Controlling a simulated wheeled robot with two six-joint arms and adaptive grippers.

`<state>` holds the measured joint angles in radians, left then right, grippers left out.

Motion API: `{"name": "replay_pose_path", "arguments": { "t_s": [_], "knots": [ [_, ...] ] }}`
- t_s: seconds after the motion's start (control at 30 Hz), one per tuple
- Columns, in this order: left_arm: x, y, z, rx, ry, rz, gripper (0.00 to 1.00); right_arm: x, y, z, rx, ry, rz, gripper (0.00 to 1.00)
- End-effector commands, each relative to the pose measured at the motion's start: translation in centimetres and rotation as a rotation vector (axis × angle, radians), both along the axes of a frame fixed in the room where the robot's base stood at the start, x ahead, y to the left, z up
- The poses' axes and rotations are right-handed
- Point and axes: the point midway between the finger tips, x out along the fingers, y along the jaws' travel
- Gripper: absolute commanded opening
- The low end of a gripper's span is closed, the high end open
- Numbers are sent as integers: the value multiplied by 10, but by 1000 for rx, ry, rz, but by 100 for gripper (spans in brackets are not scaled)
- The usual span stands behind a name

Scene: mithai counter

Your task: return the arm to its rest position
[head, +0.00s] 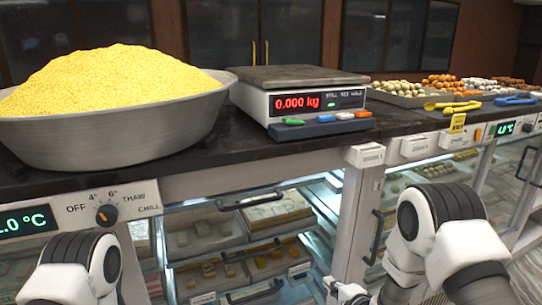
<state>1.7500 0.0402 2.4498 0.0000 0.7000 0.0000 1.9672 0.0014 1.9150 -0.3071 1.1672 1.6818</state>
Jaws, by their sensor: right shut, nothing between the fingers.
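My right arm (445,230) comes in from the lower right, bent, in front of the counter's glass front. My right gripper (345,293) shows only in part at the bottom edge, low in front of the display case. It is shut and holds nothing. My left arm (80,268) shows as a bent white and black joint at the lower left. The left gripper is out of the picture.
A wide metal bowl (110,140) heaped with yellow grains and a scale (300,100) reading 0.000 kg stand on the dark countertop (235,142). Yellow tongs (452,106), blue tongs (515,101) and sweet trays lie right. Below are a dial (106,214) and door handles (374,237).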

Motion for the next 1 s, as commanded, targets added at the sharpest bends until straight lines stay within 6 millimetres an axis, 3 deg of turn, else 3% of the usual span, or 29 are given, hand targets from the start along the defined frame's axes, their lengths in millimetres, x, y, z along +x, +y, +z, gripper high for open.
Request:
{"name": "replay_pose_path", "arguments": {
  "t_s": [0.03, 0.1, 0.17, 0.23, 0.3, 0.4, 0.5, 0.67, 0.9, 0.93, 1.0],
  "knots": [
    [0, 0, 1, 0, 0, 0, 89, -30, -7, -35, -47, 94, -6, 0],
    [0, 0, 1, 0, 0, 0, 89, -77, -16, -79, -150, 223, 10, 0],
    [0, 0, 1, 0, 0, 0, 89, -121, -24, -111, -256, 335, 48, 0],
    [0, 0, 1, 0, 0, 0, 89, -178, -33, -140, -389, 467, 126, 0],
    [0, 0, 1, 0, 0, 0, 89, -238, -42, -161, -531, 598, 248, 0],
    [0, 0, 2, 0, 0, 0, 89, -326, -53, -170, -742, 765, 526, 0],
    [0, 0, 1, 0, 0, 0, 89, -380, -60, -162, -907, 821, 843, 0],
    [0, 0, 1, 0, 0, 0, 89, -395, -62, -161, -1036, 763, 1125, 0],
    [0, 0, 1, 0, 0, 0, 89, -394, -62, -161, -1058, 741, 1158, 0],
    [0, 0, 1, 0, 0, 0, 85, -394, -62, -161, -1058, 741, 1158, 0],
    [0, 0, 1, 0, 0, 0, 61, -394, -62, -161, -1058, 740, 1157, 0]
  ]
}}
